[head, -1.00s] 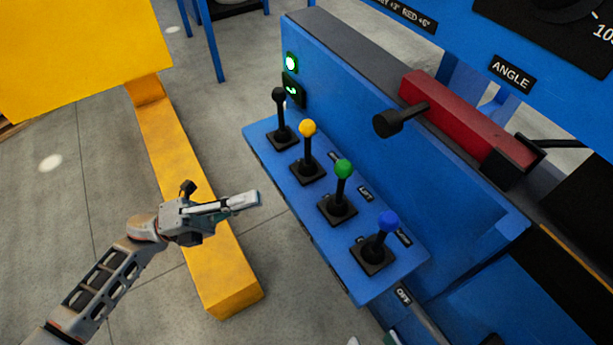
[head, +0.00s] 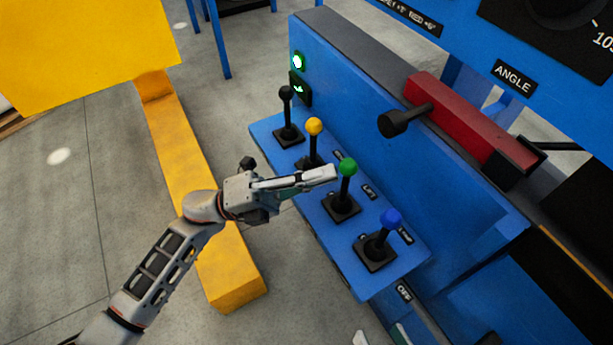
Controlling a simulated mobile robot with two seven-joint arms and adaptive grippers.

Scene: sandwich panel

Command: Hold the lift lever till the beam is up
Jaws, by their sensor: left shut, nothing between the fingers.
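A blue shelf (head: 318,243) carries a row of levers with black, yellow, green and blue knobs. The black-knobbed lever (head: 287,115) is farthest, then the yellow-knobbed lever (head: 314,128), the green-knobbed lever (head: 347,168) and the blue-knobbed lever (head: 390,219). All stand roughly upright. I cannot identify the beam surely.
A blue machine wall (head: 400,165) rises behind the levers, with a green lit button (head: 298,61). A red bar (head: 470,120) with a black handle (head: 395,122) lies above it. A yellow beam-like foot (head: 180,130) stands on the floor at left. Grey floor lies between.

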